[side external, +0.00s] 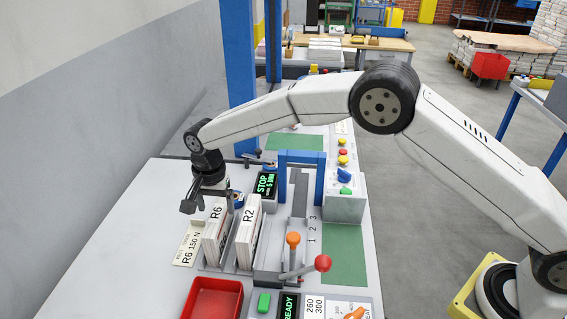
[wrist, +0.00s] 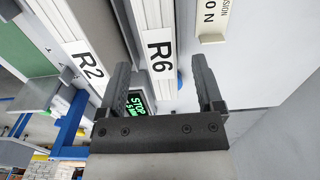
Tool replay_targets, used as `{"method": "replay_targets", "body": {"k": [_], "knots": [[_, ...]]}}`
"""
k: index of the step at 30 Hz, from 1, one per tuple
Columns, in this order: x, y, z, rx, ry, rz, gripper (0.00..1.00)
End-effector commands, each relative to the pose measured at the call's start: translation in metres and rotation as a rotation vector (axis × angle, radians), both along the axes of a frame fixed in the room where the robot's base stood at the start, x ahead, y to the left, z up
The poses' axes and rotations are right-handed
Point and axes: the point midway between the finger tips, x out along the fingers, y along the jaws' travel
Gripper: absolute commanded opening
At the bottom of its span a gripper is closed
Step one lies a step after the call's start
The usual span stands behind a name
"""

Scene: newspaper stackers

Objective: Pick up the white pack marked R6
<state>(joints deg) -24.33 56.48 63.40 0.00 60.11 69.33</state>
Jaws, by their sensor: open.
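The white pack marked R6 (side external: 212,243) stands upright in the rack on the bench, left of the white pack marked R2 (side external: 247,240). My gripper (side external: 211,200) is open just above the top of the R6 pack, at its far end. In the wrist view, the R6 pack (wrist: 151,18) lies in the gap between the two open fingers of my gripper (wrist: 160,75). The R2 pack (wrist: 83,25) is outside the left finger. I cannot tell whether the fingertips reach down past the top of R6.
A red tray (side external: 212,299) sits in front. A red-knobbed lever (side external: 322,263) and an orange-knobbed lever (side external: 293,239) stand right. A STOP display (side external: 266,184) and blue frame (side external: 319,178) are behind.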

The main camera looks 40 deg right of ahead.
Motion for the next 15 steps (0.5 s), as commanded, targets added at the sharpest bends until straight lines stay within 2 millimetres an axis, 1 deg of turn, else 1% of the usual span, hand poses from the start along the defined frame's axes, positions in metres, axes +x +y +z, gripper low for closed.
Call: {"method": "replay_targets", "body": {"k": [5,12,15], "knots": [[0.0,0.001,-0.012,-0.001,0.002,0.0,0.85],[-0.001,0.002,-0.039,-0.001,0.002,0.0,0.85],[-0.001,0.002,-0.048,-0.001,0.002,0.0,0.85]]}}
